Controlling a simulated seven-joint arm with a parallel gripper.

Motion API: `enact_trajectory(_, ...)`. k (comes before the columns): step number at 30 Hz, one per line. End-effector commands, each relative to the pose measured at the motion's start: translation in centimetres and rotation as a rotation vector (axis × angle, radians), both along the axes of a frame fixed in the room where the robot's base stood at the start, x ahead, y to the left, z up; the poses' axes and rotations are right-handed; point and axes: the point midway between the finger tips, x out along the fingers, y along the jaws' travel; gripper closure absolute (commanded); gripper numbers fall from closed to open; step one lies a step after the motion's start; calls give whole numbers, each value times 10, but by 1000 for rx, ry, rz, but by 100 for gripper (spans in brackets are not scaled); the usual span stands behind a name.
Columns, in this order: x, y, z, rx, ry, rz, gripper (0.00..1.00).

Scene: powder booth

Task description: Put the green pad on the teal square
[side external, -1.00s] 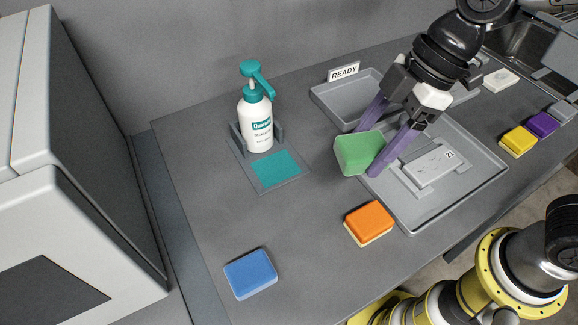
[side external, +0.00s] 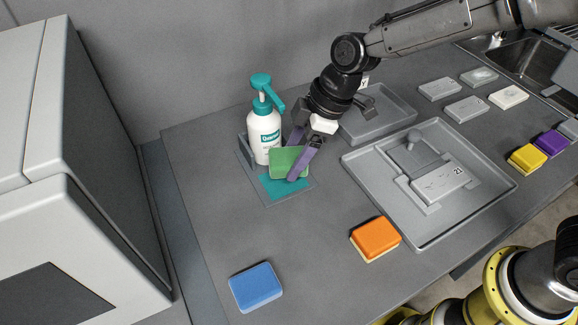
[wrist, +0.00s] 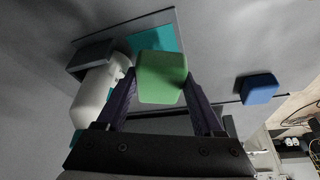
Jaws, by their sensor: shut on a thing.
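The green pad (side external: 287,161) is held between the two purple fingers of my gripper (side external: 298,160), which is shut on it. In the side view it overlaps the back part of the teal square (side external: 278,190), whose front part shows below it. I cannot tell whether the pad touches the square. In the wrist view the green pad (wrist: 161,78) is between the fingertips, and the teal square (wrist: 155,40) shows partly behind it.
A white spray bottle with a teal pump (side external: 265,130) stands in a grey holder close beside the pad. A blue pad (side external: 256,287) and an orange pad (side external: 376,238) lie on the table. A grey tray (side external: 440,222) is to the right.

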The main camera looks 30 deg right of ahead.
Motion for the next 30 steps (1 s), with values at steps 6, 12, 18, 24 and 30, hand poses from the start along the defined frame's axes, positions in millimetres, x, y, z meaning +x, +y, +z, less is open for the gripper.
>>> enact_trajectory(6,7,5,-11,0,0,1,85)
enact_trajectory(12,9,7,-39,-1,1,0,85)
enact_trajectory(18,9,7,-44,0,-2,1,85)
enact_trajectory(24,9,7,-46,0,-2,1,85)
enact_trajectory(30,9,6,-46,0,-2,1,4)
